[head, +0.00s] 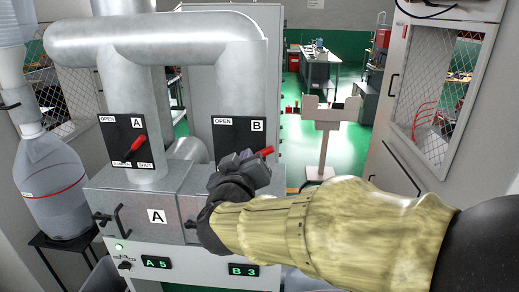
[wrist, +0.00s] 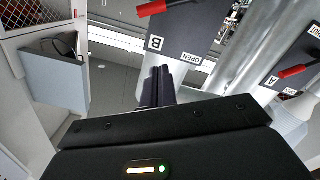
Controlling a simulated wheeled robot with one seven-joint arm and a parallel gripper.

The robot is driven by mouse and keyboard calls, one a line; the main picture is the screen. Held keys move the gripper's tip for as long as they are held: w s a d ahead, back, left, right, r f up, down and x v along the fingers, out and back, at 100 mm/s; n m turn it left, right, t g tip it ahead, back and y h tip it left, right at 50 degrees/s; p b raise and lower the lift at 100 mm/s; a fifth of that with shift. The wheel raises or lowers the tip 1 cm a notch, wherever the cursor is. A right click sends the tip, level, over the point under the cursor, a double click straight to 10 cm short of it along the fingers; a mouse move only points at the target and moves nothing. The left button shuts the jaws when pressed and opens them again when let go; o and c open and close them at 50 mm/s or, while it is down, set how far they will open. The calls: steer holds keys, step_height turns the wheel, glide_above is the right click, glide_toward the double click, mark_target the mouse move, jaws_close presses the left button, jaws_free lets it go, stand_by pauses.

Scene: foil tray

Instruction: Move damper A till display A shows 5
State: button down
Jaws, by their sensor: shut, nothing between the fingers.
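Damper A is a red lever (head: 134,146) on a black plate marked A, OPEN and SHUT, slanting between the marks. It also shows in the wrist view at the right (wrist: 291,71). Display A (head: 156,262) glows green and reads 5. My gripper (head: 240,157) is shut and empty, in front of plate B (head: 228,133), well to the right of lever A. Its closed dark fingers show in the wrist view (wrist: 155,86). The red lever of damper B (head: 265,152) sticks out just right of my fingers; whether they touch cannot be told.
Display B (head: 243,270) reads 3. Grey ducts (head: 160,42) rise behind the plates, and a metal box with a black handle (head: 112,220) sits below. A mesh-windowed cabinet (head: 440,100) is at the right.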

steer(key=w+d+f+p, duration=0.2)
steer(key=w+f+p, duration=0.1)
steer(key=w, duration=0.7)
steer(key=shift+w+d+f, duration=0.3)
steer(key=shift+w+f, duration=0.05)
steer(key=shift+f, duration=0.1)
steer(key=shift+d+f+b, duration=0.35)
steer(key=shift+f+b, duration=0.05)
steer(key=shift+f, duration=0.1)
